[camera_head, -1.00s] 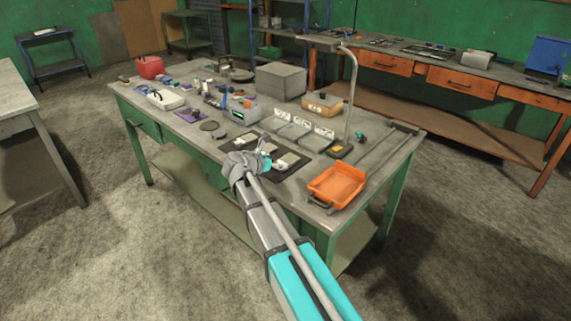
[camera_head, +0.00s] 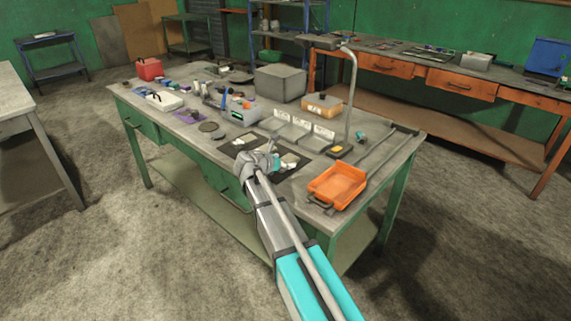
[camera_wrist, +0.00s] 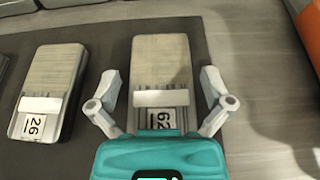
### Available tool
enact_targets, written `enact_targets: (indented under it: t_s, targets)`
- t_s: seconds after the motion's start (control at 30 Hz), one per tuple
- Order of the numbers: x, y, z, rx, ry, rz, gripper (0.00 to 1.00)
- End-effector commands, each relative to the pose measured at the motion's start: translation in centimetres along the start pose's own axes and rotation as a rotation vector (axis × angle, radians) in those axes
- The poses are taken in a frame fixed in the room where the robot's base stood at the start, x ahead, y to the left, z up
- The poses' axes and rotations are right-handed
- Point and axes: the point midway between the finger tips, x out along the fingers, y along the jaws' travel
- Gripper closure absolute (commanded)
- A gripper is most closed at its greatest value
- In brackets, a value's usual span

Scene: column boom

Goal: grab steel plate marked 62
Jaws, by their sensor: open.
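The steel plate marked 62 (camera_wrist: 161,60) lies on a dark mat (camera_wrist: 101,40) in the wrist view. It has a brushed top, a pale band and a label that reads 62, seen upside down or sideways. My gripper (camera_wrist: 162,82) is open, with one finger on each side of this plate near its labelled end. I cannot tell whether the fingers touch it. A second plate marked 26 (camera_wrist: 50,80) lies to the left on the same mat. In the head view my gripper (camera_head: 274,160) is over the mat, and the arm hides part of it.
An orange tray (camera_head: 337,185) stands right of the mat, near the table's front edge. A lamp post (camera_head: 350,100) rises behind it. Labelled bins (camera_head: 300,130) stand behind the mat. A grey box (camera_head: 280,82) is farther back.

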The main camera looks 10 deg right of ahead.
Motion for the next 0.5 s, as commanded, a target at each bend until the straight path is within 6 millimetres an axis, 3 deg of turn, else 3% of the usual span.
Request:
enact_targets:
  t_s: [0.07,0.4,0.5]
  targets:
    - [0.0,0.0,0.0,0.0,0.0,0.0,0.04]
    - [0.01,0.0,0.0,0.0,0.0,0.0,0.67]
    - [0.01,0.0,0.06,0.0,-0.002,0.0,0.81]
